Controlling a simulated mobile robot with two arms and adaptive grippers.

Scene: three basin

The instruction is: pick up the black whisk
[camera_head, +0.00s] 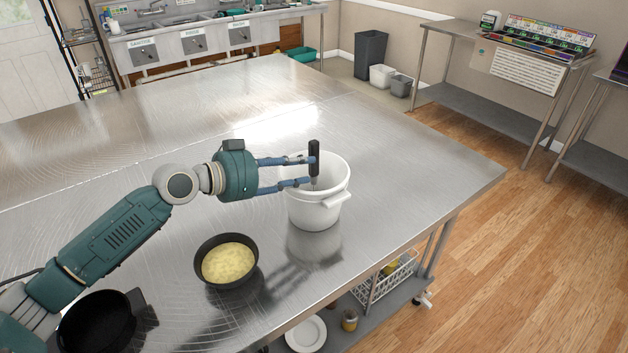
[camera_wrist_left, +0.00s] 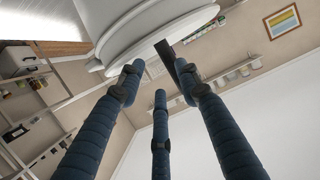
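The black whisk (camera_head: 314,160) stands upright in the white pot (camera_head: 320,213), with its dark handle above the rim and its lower part hidden inside. My left gripper (camera_head: 305,171) reaches in from the left over the pot's rim, its fingers spread and their tips close beside the handle. In the left wrist view, the dark handle (camera_wrist_left: 165,54) lies near the tip of the right finger, and the three fingers of the left gripper (camera_wrist_left: 160,80) are apart. I cannot tell whether a finger touches the handle. My right gripper is not in view.
A black pan with yellow food (camera_head: 229,264) sits on the steel table (camera_head: 410,165) in front of the pot. A dark round pan (camera_head: 96,322) is at the lower left. The table behind the pot is clear. A wire basket (camera_head: 385,278) is on the lower shelf.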

